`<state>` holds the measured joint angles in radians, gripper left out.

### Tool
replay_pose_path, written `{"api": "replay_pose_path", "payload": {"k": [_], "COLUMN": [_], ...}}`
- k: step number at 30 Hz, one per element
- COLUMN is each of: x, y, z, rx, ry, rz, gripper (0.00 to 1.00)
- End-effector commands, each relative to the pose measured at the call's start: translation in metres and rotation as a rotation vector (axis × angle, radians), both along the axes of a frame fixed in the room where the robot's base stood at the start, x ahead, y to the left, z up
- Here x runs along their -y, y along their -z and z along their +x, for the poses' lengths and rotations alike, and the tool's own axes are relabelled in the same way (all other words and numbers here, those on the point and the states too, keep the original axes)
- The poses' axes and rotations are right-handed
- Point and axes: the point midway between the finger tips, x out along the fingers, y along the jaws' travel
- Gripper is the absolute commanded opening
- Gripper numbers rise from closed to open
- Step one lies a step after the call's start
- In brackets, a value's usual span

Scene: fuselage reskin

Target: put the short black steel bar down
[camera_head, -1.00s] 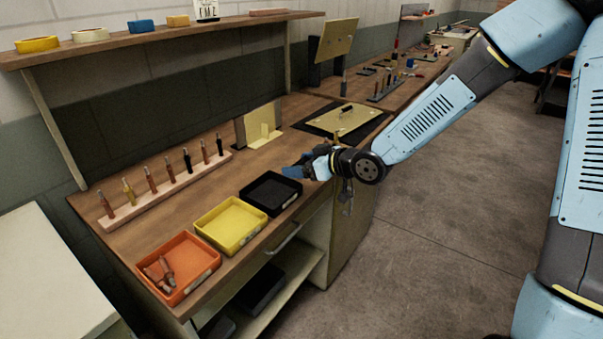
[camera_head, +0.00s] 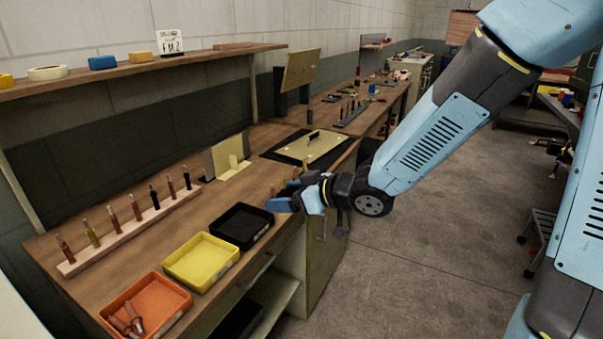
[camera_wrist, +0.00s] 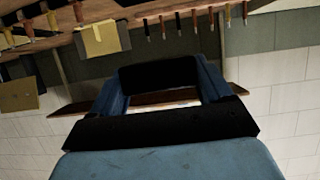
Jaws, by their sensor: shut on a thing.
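My gripper (camera_head: 284,204) is in the head view, over the front edge of the workbench (camera_head: 190,222), just right of the black tray (camera_head: 241,226). In the wrist view my gripper (camera_wrist: 160,88) has its two blue fingers to either side of the short black steel bar (camera_wrist: 160,74), which spans the gap between them. The gripper is shut on the bar. The bar cannot be made out in the head view, where the gripper hides it. The wrist picture looks upside down.
A yellow tray (camera_head: 201,262) and an orange tray (camera_head: 147,307) with tools in it lie left of the black tray. A wooden rack (camera_head: 130,230) of upright tools stands behind. A yellow plate (camera_head: 312,146) lies on a dark mat further along. Bare wood lies between rack and trays.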

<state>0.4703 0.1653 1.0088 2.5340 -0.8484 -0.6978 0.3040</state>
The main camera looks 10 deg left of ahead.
Motion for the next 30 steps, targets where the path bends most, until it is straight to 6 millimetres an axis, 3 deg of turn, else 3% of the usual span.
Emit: {"api": "replay_pose_path", "payload": {"k": [5, 8, 12, 18, 24, 30], "x": [0.023, 0.047, 0.083, 0.141, 0.195, 0.246], "y": [0.0, 0.008, 0.028, 0.067, 0.112, 0.157], "z": [0.047, 0.084, 0.13, 0.181, 0.212, 0.229], "rx": [-0.004, -0.006, -0.006, -0.004, -0.005, -0.003], "ry": [0.126, 0.238, 0.392, 0.607, 0.787, 0.943], "rz": [0.004, 0.003, 0.001, -0.001, -0.002, -0.001], "gripper": [0.23, 0.23, 0.23, 0.23, 0.23, 0.23]}}
